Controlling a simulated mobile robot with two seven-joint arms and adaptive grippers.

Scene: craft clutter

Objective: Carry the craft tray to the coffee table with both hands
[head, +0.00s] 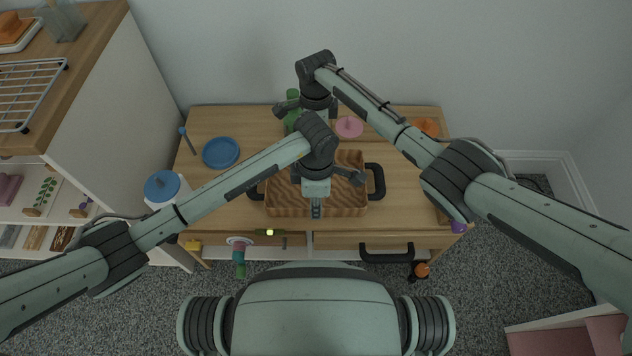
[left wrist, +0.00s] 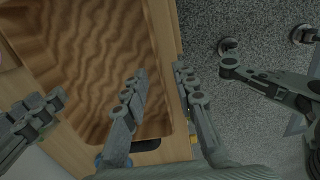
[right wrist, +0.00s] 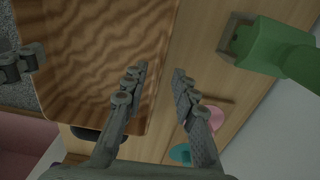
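The craft tray (head: 278,207) is a wavy-grained wooden tray with a black handle at each end, lying on a wooden worktop (head: 225,210). It fills much of the left wrist view (left wrist: 85,50) and the right wrist view (right wrist: 90,45). My left gripper (head: 316,207) is over the tray's front long side, its open fingers on either side of the rim in its wrist view (left wrist: 160,80). My right gripper (head: 317,115) is over the back long side, its open fingers (right wrist: 160,75) also on either side of the rim. Finger contact is unclear. I cannot identify the coffee table.
A green bottle-like object (head: 292,122) stands close to my right gripper. A pink lid (head: 349,127), a blue plate (head: 220,152) and an orange item (head: 426,126) lie around the tray. A blue-lidded white canister (head: 163,187) is at left.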

